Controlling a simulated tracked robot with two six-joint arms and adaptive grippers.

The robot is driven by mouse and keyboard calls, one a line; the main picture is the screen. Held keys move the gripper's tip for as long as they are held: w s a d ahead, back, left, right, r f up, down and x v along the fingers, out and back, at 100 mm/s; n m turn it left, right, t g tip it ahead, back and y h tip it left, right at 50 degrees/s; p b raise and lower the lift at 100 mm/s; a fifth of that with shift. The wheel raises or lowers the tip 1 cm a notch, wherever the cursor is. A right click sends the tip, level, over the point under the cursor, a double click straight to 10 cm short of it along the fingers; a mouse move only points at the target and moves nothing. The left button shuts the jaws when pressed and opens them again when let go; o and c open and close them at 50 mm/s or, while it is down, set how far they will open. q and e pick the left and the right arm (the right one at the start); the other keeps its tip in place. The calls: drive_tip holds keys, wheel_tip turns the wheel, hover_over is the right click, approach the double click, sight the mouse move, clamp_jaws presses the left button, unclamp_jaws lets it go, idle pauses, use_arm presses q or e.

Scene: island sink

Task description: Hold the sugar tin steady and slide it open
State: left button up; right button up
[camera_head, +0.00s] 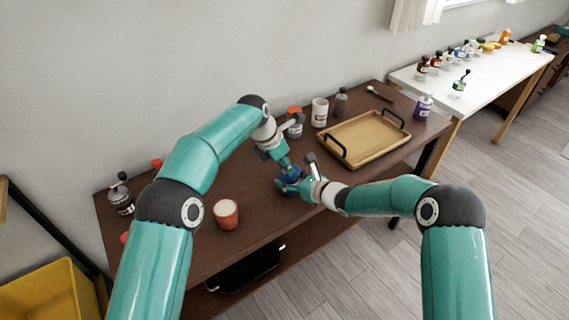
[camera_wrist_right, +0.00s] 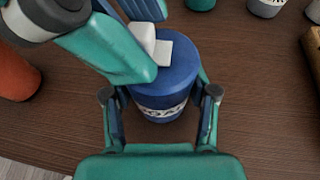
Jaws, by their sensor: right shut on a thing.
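The sugar tin (camera_wrist_right: 162,90) is a round blue tin with a pale lettered label, partly hidden by my left gripper. In the head view a little of its blue (camera_head: 291,172) shows between both grippers on the dark brown table. My right gripper (camera_wrist_right: 160,88) is shut on the tin's body, one finger on each side. The tin looks upright.
A wooden tray (camera_head: 365,137) with black handles lies at the right of the brown table (camera_head: 180,240). A red cup (camera_head: 226,214) stands left of the tin. The table's front edge is close.

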use_arm(q)
clamp_jaws()
drive_tip(key=shift+w+d, duration=0.55)
drive_tip(key=shift+d, duration=0.15)
drive_tip(key=shift+o, duration=1.6)
unclamp_jaws()
drive_tip(key=shift+r, duration=0.1)
drive_tip(key=v, duration=1.1)
drive_tip(key=shift+a+r, duration=0.2)
drive_tip(key=shift+r, duration=0.1)
